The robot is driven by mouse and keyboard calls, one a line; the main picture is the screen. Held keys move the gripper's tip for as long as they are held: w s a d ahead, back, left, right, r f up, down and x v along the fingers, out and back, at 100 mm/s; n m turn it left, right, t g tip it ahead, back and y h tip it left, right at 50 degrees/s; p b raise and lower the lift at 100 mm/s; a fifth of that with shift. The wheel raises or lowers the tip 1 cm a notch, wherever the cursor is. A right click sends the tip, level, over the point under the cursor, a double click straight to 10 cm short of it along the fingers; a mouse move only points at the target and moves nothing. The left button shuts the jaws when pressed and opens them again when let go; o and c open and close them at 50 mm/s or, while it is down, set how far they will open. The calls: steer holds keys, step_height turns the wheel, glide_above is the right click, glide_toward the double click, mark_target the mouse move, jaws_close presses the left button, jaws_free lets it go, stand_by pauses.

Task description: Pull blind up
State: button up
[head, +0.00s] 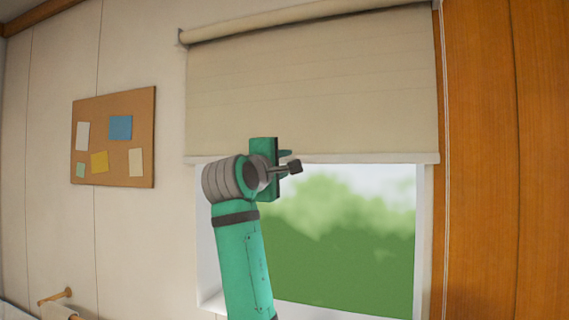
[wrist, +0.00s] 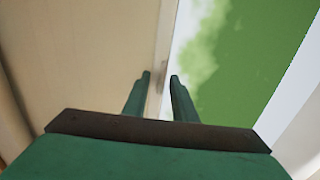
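A beige roller blind (head: 310,90) covers the upper part of the window. Its pale bottom bar (head: 370,158) hangs level across the glass, a little above the window's mid-height. My gripper (head: 291,162) is at this bar, left of its middle. In the wrist view the blind fabric (wrist: 85,50) fills the left side and the bottom bar (wrist: 164,45) runs down toward my gripper (wrist: 160,77). The two fingers are a little apart, with the bar's edge showing between them. Whether they touch or clamp the bar is not clear.
The window's lower glass (head: 340,240) is uncovered, with a white frame around it. A cord (head: 444,180) hangs to the right, beside a wooden panel (head: 505,160). A cork board (head: 115,140) with notes is on the left wall, and a towel rail (head: 55,297) is below it.

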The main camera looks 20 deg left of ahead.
steer(key=shift+w+a, duration=0.15)
steer(key=shift+w, duration=0.1)
steer(key=c, duration=0.5)
steer(key=shift+a, duration=0.15)
jaws_close()
steer(key=shift+s+d+r, duration=0.1)
steer(key=shift+s+d, duration=0.1)
steer(key=shift+d, duration=0.1)
steer(key=shift+a+r, duration=0.1)
steer(key=shift+a, duration=0.05)
